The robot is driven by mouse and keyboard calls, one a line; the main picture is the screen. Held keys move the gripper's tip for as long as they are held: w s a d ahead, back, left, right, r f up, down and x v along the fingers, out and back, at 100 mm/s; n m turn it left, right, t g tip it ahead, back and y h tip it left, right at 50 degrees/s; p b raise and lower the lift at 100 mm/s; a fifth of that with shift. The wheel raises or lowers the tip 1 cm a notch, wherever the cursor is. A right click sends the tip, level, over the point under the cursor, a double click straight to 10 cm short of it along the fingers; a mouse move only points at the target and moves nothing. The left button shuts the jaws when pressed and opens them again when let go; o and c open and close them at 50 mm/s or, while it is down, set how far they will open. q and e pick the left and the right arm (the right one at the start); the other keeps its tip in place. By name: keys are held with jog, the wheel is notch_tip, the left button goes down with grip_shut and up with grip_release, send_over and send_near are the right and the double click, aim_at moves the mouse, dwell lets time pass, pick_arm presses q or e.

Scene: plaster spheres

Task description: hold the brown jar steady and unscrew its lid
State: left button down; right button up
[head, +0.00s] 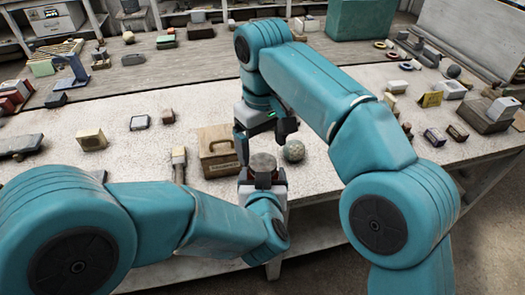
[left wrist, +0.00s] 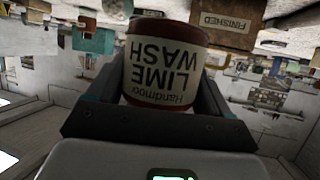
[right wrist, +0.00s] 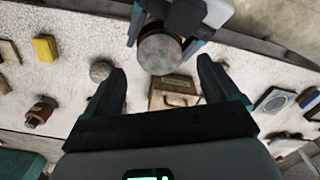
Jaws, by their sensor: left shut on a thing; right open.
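The brown jar (left wrist: 165,65) fills the upper middle of the left wrist view, upside down in the picture, with a pale "LIME WASH" label. My left gripper (head: 263,184) is shut around its sides, in front of the bench. The jar's round, mottled grey lid (head: 263,161) faces up in the head view; the lid also shows in the right wrist view (right wrist: 160,54). My right gripper (head: 263,142) is open and empty above the lid. In the right wrist view the lid lies beyond and between the fingertips, apart from them. My left fingers hide part of the jar's lower body.
A wooden box (head: 217,152) with a handle and a speckled sphere (head: 294,151) stand on the bench just behind the jar. A brush (head: 179,165) lies left of the box. Pale bench top (head: 330,95) is clear in places between scattered small objects.

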aim_at(263, 163)
jog(key=m, duration=0.2)
jog(key=shift+s+d+r+m, duration=0.1)
jog(key=shift+d+r+m, duration=0.05)
jog(key=shift+m, duration=0.15)
jog(key=shift+c, duration=0.2)
jog(key=m, duration=0.2)
jog(key=r+m, duration=0.1)
jog(key=m, duration=0.1)
jog(key=shift+s+d, duration=0.1)
jog(key=shift+d, duration=0.1)
jog(key=m, duration=0.2)
jog(key=r+m, duration=0.1)
jog(key=m, duration=0.1)
jog(key=r+m, duration=0.1)
jog(key=m, duration=0.1)
jog(key=shift+r+m, duration=0.2)
jog(key=shift+m, duration=0.4)
jog(key=shift+w+a, duration=0.2)
notch_tip(263, 163, down, 8)
jog(key=shift+a+f, duration=0.1)
jog(key=shift+c, duration=0.3)
